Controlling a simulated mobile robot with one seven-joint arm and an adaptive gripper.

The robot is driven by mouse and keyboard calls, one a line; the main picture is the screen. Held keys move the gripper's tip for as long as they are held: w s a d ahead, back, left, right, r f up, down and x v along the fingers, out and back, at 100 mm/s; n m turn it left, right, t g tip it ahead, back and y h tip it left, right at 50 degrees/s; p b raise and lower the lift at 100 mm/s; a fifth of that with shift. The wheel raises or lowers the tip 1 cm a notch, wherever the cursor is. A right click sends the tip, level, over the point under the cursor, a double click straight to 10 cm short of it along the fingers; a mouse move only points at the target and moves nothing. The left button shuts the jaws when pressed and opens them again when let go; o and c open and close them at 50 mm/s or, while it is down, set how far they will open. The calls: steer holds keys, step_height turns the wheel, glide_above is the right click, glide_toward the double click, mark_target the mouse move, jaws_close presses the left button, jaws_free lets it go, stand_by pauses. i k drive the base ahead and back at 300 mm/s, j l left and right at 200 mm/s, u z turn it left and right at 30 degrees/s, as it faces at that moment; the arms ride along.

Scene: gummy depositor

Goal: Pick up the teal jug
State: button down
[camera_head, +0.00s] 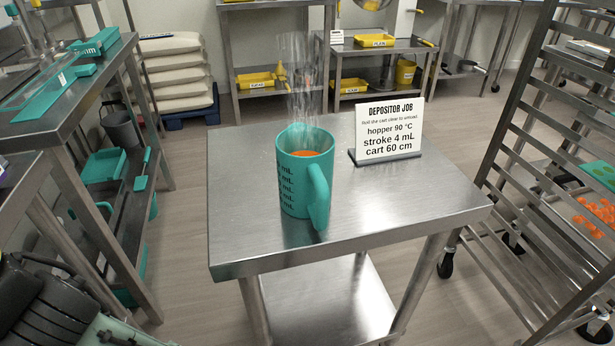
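The teal jug (303,184) stands upright on the steel table (380,204), left of the table's middle. Its handle points toward the camera and slightly right. Dark volume marks run down its front left side, and something orange shows inside. Whitish, see-through streaks like steam rise above its mouth. No fingers show near the jug. My gripper's fingertips are not in view. Dark ribbed parts at the lower left may be my arm, but I cannot tell.
A white job sign (389,128) on a grey base stands behind and right of the jug. A steel rack (515,165) with trays is at the right. A shelf bench (75,110) with teal items is at the left. The table's front and right are clear.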

mark_target(305, 176)
steer(key=u, duration=0.4)
steer(key=l+u, duration=0.5)
steer(key=k+l+u, duration=0.2)
steer(key=l+u, duration=0.15)
steer(key=u, duration=0.15)
steer(key=k+l+u, duration=0.1)
steer(key=l, duration=0.25)
steer(key=k+l+u, duration=0.1)
steer(key=k+l, duration=0.15)
steer(key=k+l+u, duration=0.1)
steer(key=l, duration=0.3)
steer(key=k+l, duration=0.45)
steer(key=l, duration=0.15)
